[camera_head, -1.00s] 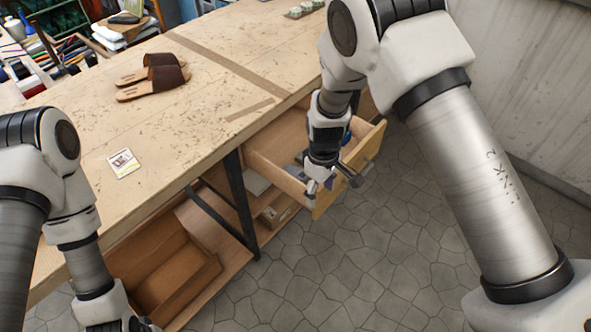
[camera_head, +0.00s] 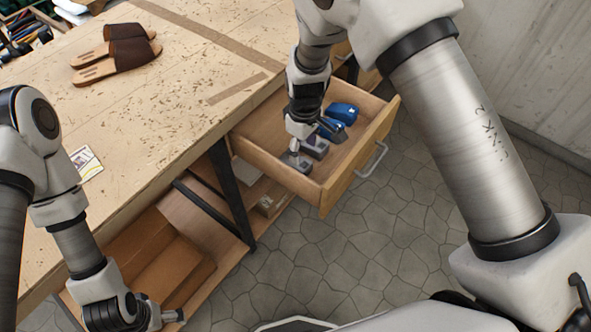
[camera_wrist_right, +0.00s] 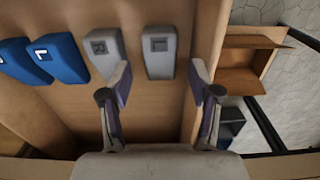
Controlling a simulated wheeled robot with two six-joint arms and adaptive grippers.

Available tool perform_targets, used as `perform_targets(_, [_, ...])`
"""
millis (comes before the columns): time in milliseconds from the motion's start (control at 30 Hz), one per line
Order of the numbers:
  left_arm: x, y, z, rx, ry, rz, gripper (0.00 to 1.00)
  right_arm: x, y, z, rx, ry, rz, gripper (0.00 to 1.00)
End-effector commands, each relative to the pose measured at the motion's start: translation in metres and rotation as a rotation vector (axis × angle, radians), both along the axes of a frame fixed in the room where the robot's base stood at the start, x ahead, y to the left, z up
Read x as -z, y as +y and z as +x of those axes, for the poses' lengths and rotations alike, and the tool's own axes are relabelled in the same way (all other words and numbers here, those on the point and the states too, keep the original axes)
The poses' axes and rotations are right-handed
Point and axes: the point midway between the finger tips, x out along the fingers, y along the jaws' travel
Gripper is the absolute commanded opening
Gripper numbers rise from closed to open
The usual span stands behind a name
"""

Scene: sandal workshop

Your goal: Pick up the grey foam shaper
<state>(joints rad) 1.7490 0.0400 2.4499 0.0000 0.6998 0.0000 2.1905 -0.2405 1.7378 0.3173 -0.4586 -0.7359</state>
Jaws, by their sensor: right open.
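Two grey foam shapers lie in the open drawer.
Blue shapers (camera_head: 343,112) lie farther back in the same wooden drawer (camera_head: 323,190), whose walls surround my right gripper. The workbench (camera_head: 185,95) carries brown sandals (camera_head: 127,56) and a small card (camera_head: 86,163). A lower open drawer (camera_head: 160,265) is near my left gripper.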

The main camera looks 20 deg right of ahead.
Motion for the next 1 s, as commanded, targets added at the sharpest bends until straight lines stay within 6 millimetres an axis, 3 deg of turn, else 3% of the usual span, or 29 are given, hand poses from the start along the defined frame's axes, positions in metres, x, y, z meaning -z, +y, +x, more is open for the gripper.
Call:
perform_targets(267, [-0.013,0.0,0.0,0.0,-0.001,0.0,1.0,0.033,0.0,-0.001,0.001,0.003,0.001,0.62])
perform_targets(433, [-0.021,0.0,0.0,0.0,-0.001,0.0,1.0,0.065,0.0,-0.002,0.001,0.003,0.001,0.62])
perform_targets(700, [-0.021,0.0,0.0,0.0,-0.001,0.0,1.0,0.075,0.0,-0.001,0.001,0.0,0.0,0.62])
perform_targets(800, [-0.021,0.0,0.0,0.0,-0.001,0.0,1.0,0.075,0.0,-0.001,0.001,0.0,0.0,0.36])
perform_targets(1000, [-0.021,0.0,0.0,0.0,-0.001,0.0,1.0,0.074,0.0,-0.001,0.001,0.0,0.0,0.35])
